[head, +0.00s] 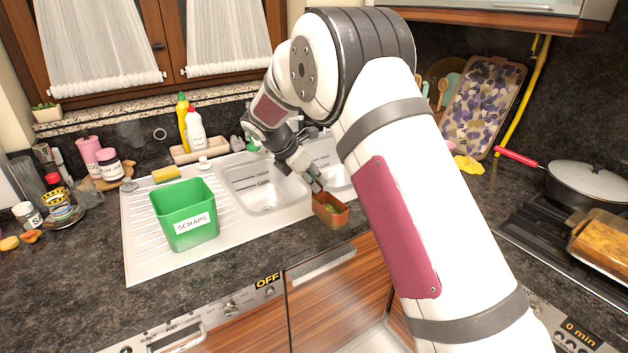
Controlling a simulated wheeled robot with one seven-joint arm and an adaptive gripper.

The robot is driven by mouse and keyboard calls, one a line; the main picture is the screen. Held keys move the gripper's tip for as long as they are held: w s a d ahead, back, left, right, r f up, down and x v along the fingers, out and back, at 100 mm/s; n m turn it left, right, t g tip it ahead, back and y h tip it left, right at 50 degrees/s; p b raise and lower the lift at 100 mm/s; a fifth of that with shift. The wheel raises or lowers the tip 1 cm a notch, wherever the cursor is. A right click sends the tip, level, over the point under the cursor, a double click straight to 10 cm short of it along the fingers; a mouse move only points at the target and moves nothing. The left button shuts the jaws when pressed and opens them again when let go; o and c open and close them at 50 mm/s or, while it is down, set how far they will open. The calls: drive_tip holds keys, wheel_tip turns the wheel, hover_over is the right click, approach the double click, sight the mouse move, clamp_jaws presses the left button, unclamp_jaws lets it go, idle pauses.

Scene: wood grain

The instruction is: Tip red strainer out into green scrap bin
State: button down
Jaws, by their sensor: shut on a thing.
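The green scrap bin (186,222), labelled SCRAPS, stands upright on the sink's drainboard, left of the basins. The red strainer (331,214) is a small reddish-brown box with something green inside. It is near the front edge of the sink, right of the bin, and looks roughly upright. My gripper (318,190) is shut on the strainer's near-left rim from above. Whether the strainer touches the counter, I cannot tell. My fingertips are small and partly hidden in this view.
The sink basin (262,187) lies between bin and strainer. A yellow sponge (166,174) and bottles (195,130) stand behind. Jars and glasses crowd the left counter. A pan (590,185) sits on the hob at right. The dark counter in front of the drainboard is clear.

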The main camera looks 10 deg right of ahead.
sight(328, 220)
drive_tip(key=shift+s+f+m+g, duration=0.4)
drive_tip(key=shift+s+f+m, duration=0.15)
drive_tip(key=shift+m, duration=0.25)
drive_tip(key=s+f+m+g, duration=0.1)
drive_tip(key=s+m+g, duration=0.1)
drive_tip(key=m, duration=0.1)
drive_tip(key=s+f+m+g, duration=0.1)
drive_tip(key=s+f+m, duration=0.1)
drive_tip(key=m, duration=0.1)
drive_tip(key=s+f+m+g, duration=0.1)
drive_tip(key=s+m+g, duration=0.1)
drive_tip(key=m, duration=0.1)
drive_tip(key=shift+s+d+f+g+y, duration=0.3)
drive_tip(key=shift+s+d, duration=0.05)
drive_tip(key=shift+s, duration=0.05)
drive_tip(key=s+f+m+g+y, duration=0.2)
drive_tip(key=s+f+m+y, duration=0.3)
drive_tip(key=s+m, duration=0.3)
drive_tip(key=m, duration=0.3)
drive_tip(key=shift+f+m+g+y, duration=0.15)
drive_tip(key=shift+m+g+y, duration=0.15)
drive_tip(key=shift+g+y, duration=0.1)
drive_tip(key=shift+d, duration=0.1)
